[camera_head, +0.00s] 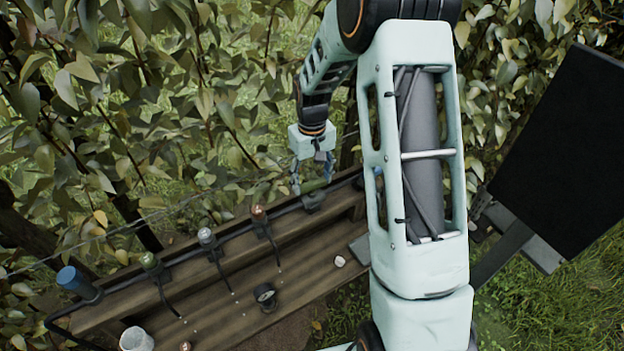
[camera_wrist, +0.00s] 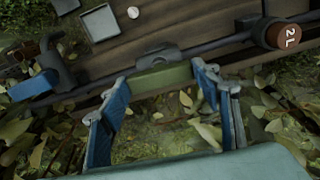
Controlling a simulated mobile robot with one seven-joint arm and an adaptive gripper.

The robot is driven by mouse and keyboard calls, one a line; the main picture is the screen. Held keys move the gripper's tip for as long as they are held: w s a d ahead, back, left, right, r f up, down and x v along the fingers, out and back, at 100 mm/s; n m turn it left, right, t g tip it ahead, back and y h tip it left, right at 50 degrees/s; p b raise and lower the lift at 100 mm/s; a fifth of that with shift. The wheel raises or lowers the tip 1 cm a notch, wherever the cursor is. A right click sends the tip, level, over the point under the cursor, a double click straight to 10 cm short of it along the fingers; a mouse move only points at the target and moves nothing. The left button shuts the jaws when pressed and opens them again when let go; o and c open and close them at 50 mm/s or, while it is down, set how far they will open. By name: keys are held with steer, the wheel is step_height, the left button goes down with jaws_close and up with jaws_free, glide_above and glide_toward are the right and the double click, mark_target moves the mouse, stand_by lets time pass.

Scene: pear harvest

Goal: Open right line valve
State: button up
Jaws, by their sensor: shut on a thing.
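A green valve handle (camera_wrist: 163,77) sits on a dark valve body (camera_wrist: 165,56) on the black pipe, and lies roughly along the pipe. In the head view the green handle (camera_head: 313,186) is under my gripper (camera_head: 310,187). In the wrist view my gripper (camera_wrist: 160,82) has its blue fingers at the two ends of the handle, shut on it. The frames do not mark which line this valve belongs to.
A blue handle (camera_wrist: 33,86) and a copper cap marked "2 L" (camera_wrist: 288,35) flank the valve. Other caps in the head view are copper (camera_head: 258,212), silver (camera_head: 206,236), green (camera_head: 148,260) and blue (camera_head: 75,280). A gauge (camera_head: 265,293) lies on the planks. Leaves crowd behind.

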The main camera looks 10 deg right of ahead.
mark_target(312, 183)
steer(key=shift+n, duration=0.5)
steer(key=o, duration=1.2)
steer(key=shift+c, duration=0.2)
step_height(312, 183, up, 12)
